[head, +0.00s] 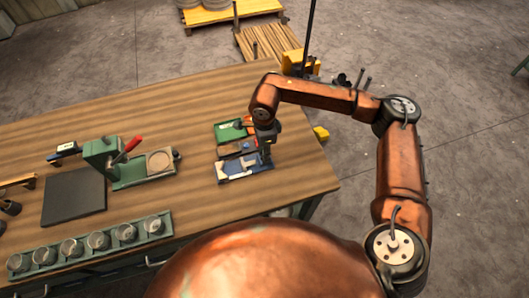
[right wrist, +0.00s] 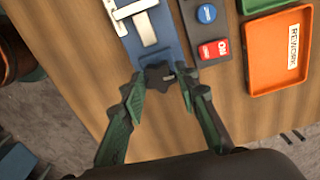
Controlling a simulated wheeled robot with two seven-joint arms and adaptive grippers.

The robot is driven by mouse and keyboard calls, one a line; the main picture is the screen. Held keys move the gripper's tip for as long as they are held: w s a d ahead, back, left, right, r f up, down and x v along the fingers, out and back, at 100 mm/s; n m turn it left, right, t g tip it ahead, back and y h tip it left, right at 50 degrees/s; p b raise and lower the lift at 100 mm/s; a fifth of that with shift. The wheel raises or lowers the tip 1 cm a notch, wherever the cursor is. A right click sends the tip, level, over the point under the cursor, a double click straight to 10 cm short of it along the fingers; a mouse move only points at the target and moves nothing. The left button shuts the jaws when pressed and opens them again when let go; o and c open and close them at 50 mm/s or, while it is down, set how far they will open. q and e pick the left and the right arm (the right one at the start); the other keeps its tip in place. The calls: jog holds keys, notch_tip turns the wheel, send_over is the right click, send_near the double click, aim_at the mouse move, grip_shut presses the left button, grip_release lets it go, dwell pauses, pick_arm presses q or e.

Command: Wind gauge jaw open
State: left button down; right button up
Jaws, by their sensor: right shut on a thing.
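The gauge (head: 240,167) is a blue base with pale metal parts near the table's right end. In the right wrist view its blue base (right wrist: 165,48) carries a white-silver jaw part (right wrist: 146,28). A dark lobed knob (right wrist: 157,78) sits at the end of the base nearest me. My right gripper (head: 266,155) is over the gauge's right end. In the right wrist view its green fingers (right wrist: 162,87) are shut on the knob, one on each side. How wide the gauge jaw stands is too small to tell. My left gripper is not in view.
Beside the gauge is a grey panel with a blue button (right wrist: 206,13) and a red button (right wrist: 214,50). An orange REWORK tray (right wrist: 274,55) and a green tray (head: 230,131) lie beyond. A green press with a red lever (head: 127,148) and a cup rack (head: 90,244) stand left.

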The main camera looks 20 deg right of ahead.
jog(key=shift+n+b, duration=0.3)
jog(key=shift+n, duration=0.3)
jog(key=o, duration=1.1)
jog(key=shift+o, duration=0.2)
notch_tip(320, 180, up, 12)
jog(key=shift+d, duration=0.1)
